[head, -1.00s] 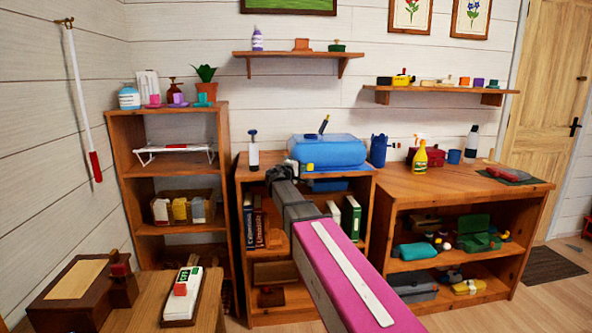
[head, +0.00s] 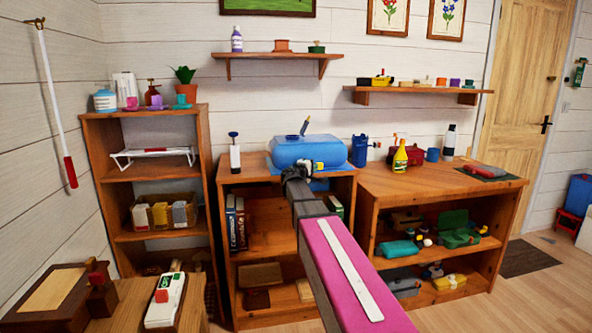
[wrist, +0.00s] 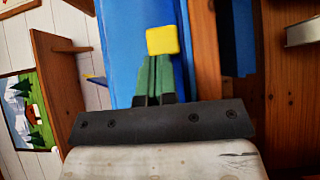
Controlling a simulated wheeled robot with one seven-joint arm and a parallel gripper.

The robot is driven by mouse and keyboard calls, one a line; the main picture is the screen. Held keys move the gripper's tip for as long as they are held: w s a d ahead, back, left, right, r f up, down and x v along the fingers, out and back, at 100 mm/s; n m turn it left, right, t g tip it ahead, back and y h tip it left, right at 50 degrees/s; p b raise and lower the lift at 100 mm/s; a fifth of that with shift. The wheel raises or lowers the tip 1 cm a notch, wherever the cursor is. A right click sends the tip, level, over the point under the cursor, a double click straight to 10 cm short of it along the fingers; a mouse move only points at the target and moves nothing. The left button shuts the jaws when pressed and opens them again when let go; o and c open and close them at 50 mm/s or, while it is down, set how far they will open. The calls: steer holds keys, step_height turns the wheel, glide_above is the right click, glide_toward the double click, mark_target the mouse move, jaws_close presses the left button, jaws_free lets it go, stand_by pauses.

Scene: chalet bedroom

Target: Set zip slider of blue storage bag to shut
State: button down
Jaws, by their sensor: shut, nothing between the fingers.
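The blue storage bag (head: 300,150) lies on top of the middle shelf unit. In the wrist view its blue side (wrist: 105,45) fills the upper middle. A small yellow block (head: 319,166), which looks like the zip slider, is on the bag's front right side. It shows large in the wrist view (wrist: 162,40). My gripper (head: 296,172) is in front of the bag, left of the yellow block in the head view. In the wrist view its green-tipped fingers (wrist: 155,62) are together and empty, right beside the yellow block. I cannot tell whether they touch it.
A white-and-blue pump (head: 235,155) stands left of the bag and a blue canister (head: 360,150) right of it. A yellow bottle (head: 400,157) stands on the right-hand unit. A wall shelf (head: 279,56) hangs above.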

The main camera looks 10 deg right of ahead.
glide_toward(334, 163)
steer(key=x, duration=0.5)
steer(key=shift+s+d, duration=0.1)
steer(key=shift+d, duration=0.2)
steer(key=shift+a, duration=0.35)
steer(key=w+a+v, duration=0.2)
steer(key=v, duration=1)
steer(key=s+f+m+g+y, duration=0.35)
steer(key=s+f, duration=0.35)
steer(key=f, duration=0.4)
steer(key=s+f+m+g+y, duration=0.2)
steer(key=s+f+g, duration=0.2)
steer(key=s+f, duration=0.5)
steer(key=s+a+f+m+g+y, duration=0.1)
steer(key=s+a+f+g+y, duration=0.1)
steer(key=s+a+f, duration=0.3)
steer(key=s+a+f+m+g+y, duration=0.2)
steer(key=s+a+f+y, duration=0.3)
steer(key=s+f, duration=0.3)
step_height(334, 163, down, 3)
steer(key=shift+s+a+r+g, duration=0.2)
steer(key=shift+s+a+g, duration=0.25)
steer(key=shift+g, duration=0.2)
